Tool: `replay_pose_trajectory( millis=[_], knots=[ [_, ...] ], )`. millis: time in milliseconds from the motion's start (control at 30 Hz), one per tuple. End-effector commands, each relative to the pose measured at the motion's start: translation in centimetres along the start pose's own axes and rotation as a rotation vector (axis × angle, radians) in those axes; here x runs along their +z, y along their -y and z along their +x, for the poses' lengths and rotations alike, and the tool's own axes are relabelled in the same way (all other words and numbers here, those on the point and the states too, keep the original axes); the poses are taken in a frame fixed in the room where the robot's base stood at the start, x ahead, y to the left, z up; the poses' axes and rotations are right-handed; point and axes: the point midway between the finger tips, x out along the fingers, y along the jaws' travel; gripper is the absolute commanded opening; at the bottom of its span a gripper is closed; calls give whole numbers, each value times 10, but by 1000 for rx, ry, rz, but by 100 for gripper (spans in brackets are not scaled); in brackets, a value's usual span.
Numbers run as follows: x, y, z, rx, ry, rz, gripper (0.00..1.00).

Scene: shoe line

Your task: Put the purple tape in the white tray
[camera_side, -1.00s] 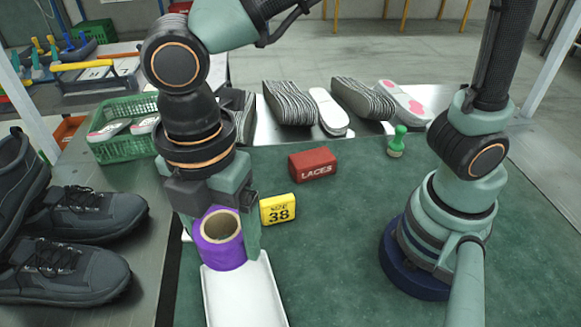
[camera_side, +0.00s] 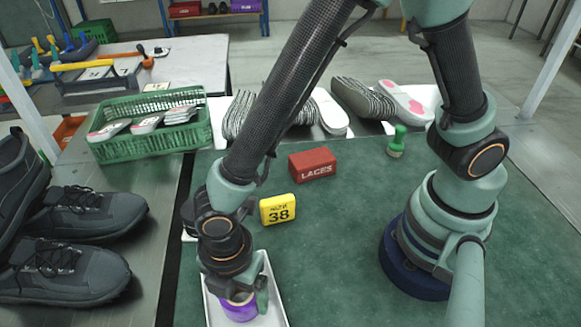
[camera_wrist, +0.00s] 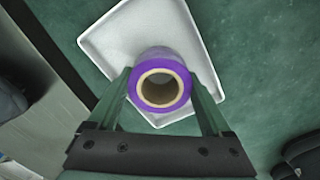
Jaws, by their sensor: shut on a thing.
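The purple tape (camera_side: 239,309) is a roll with a tan cardboard core. In the side view it is low over the near part of the white tray (camera_side: 278,306), mostly hidden by my gripper (camera_side: 243,300). My gripper is shut on the roll, one finger on each side. In the wrist view the purple tape (camera_wrist: 160,86) is between the fingertips of my gripper (camera_wrist: 160,92), with the white tray (camera_wrist: 118,38) behind it. I cannot tell whether the roll touches the tray floor.
A yellow size 38 block (camera_side: 278,209) and a red laces box (camera_side: 312,164) stand on the green mat (camera_side: 340,240) beyond the tray. A green stamp (camera_side: 397,142) stands further right. Dark shoes (camera_side: 70,270) are at the left, and a green basket (camera_side: 150,135) is behind.

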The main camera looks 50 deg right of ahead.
Motion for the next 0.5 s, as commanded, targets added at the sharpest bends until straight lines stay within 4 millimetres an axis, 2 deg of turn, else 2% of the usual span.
replay_pose_trajectory(
  millis=[100, 467, 500],
  knots=[
    [0, 0, 9, 0, 0, 0, 25],
    [0, 0, 11, 1, -1, 0, 25],
    [0, 0, 12, 1, 0, 0, 87]
  ],
)
